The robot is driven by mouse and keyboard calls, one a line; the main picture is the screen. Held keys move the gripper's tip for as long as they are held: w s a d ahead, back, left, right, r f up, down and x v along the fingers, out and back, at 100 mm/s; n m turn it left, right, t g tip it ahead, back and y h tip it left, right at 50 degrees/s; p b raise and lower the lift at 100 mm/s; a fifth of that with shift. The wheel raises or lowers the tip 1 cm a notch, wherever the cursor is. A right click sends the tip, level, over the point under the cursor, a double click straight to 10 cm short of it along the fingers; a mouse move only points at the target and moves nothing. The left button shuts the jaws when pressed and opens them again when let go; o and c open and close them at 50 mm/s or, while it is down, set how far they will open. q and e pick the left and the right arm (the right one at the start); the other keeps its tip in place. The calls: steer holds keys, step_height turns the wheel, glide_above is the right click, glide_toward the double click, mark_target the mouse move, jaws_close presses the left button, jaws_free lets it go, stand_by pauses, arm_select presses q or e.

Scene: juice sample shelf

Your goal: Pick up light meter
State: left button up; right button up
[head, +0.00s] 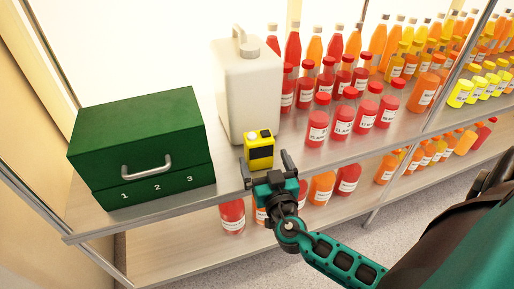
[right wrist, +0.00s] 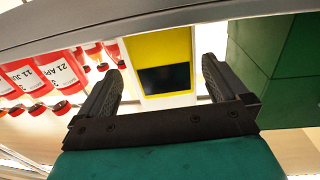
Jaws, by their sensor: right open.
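The light meter (head: 259,150) is a small yellow block with a dark screen, upright near the front edge of the upper shelf. In the right wrist view the light meter (right wrist: 164,50) shows ahead, between the two fingers. My right gripper (head: 266,170) is open and empty just in front of the meter, at the shelf's front edge. In the right wrist view the right gripper (right wrist: 160,75) has its fingers spread on either side of the meter's outline; I cannot tell any contact. My left gripper is not in view.
A green box (head: 140,140) with a handle stands left of the meter. A white canister (head: 248,85) stands right behind it. Red-capped juice jars (head: 317,128) stand close on the right. The metal shelf edge (head: 225,188) runs below; more jars stand on the lower shelf.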

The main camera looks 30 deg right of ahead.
steer(key=shift+f+p+x, duration=0.1)
steer(key=shift+p+x, duration=0.1)
steer(key=shift+x, duration=1.5)
steer(key=shift+f+p+x, duration=0.15)
steer(key=shift+x, duration=1.6)
steer(key=shift+a, duration=0.15)
steer(key=shift+c, duration=0.4)
steer(key=shift+c, duration=0.7)
steer(key=shift+r, duration=0.1)
steer(key=c, duration=1)
steer(key=shift+o, duration=0.2)
